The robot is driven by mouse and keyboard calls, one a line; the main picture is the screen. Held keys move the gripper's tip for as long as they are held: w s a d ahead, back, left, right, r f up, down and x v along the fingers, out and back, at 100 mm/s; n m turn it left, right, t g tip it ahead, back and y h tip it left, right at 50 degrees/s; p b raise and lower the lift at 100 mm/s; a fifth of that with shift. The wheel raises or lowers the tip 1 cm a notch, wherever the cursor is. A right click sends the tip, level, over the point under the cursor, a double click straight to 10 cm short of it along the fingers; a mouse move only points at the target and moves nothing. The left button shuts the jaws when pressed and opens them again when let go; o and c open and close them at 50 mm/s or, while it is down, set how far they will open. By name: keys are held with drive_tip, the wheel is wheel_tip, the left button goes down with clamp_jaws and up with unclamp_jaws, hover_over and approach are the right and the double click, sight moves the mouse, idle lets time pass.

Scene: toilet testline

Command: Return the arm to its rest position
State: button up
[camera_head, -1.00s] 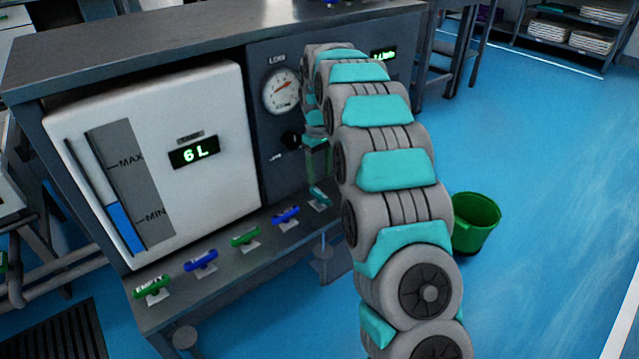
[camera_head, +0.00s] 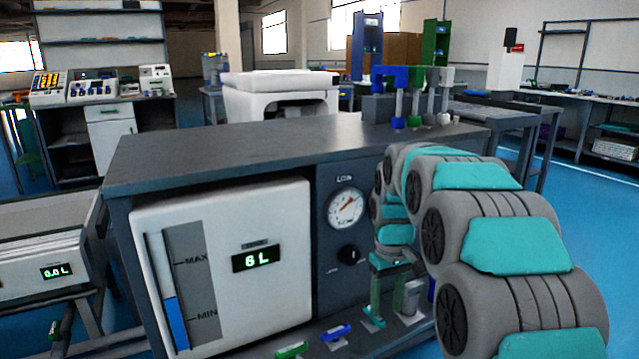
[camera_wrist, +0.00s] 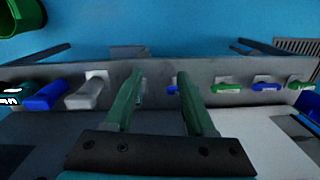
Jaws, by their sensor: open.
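My gripper (camera_head: 390,308) hangs fingers down at the front of the test bench, right of the dial knob (camera_head: 348,254) in the head view. In the wrist view its two green fingers (camera_wrist: 160,78) are spread apart with nothing held between them. They are over the bench's front ledge, amid a row of handles. A grey handle (camera_wrist: 90,92) lies just left of the fingers, and a green handle (camera_wrist: 228,88) lies to their right. A small blue handle (camera_wrist: 173,90) shows partly in the gap. My grey and teal arm curves in from the lower right of the head view.
The white tank panel (camera_head: 225,265) reads 6 L, beside a round gauge (camera_head: 346,207). The bench top (camera_head: 250,150) is bare at left and centre; coloured fixtures (camera_head: 400,95) stand at its far right. A green bucket (camera_wrist: 20,12) is on the floor.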

drive_tip(key=s+m+g+p, duration=0.1)
drive_tip(key=s+m, duration=0.3)
drive_tip(key=s, duration=3.2)
drive_tip(key=shift+s+f, duration=0.3)
drive_tip(key=shift+s, duration=0.05)
